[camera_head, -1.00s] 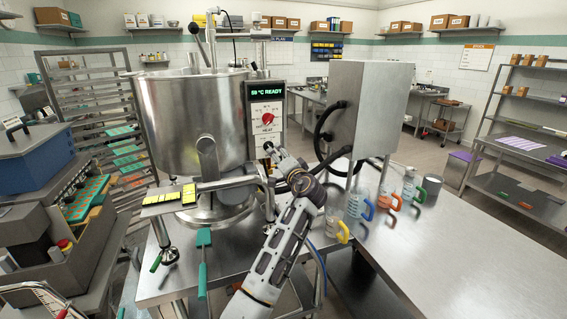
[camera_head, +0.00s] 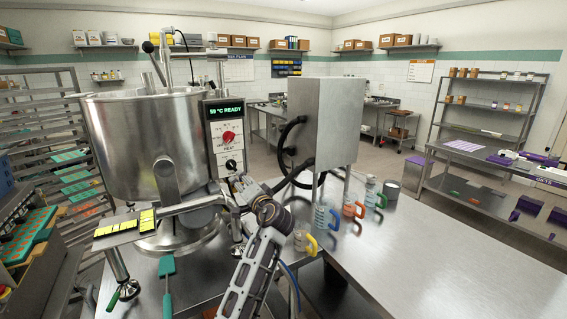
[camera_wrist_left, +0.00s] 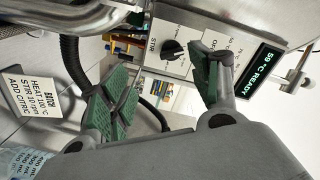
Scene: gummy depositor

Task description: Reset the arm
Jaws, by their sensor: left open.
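My left arm comes up from the bottom of the head view. Its dark gripper (camera_head: 240,187) is in front of the steel kettle's control panel (camera_head: 226,141), below the red heat knob (camera_head: 229,138). In the left wrist view the gripper (camera_wrist_left: 168,82) has its two green-padded fingers spread wide with nothing between them. Beyond them show a black stir knob (camera_wrist_left: 173,49) and the green "59 °C READY" display (camera_wrist_left: 267,72), apart from the fingers as far as I can tell. The right gripper is not in view.
Jugs with yellow (camera_head: 302,238), blue (camera_head: 325,217), orange (camera_head: 352,208) and green handles stand right of the arm. The table (camera_head: 430,260) is bare at front right.

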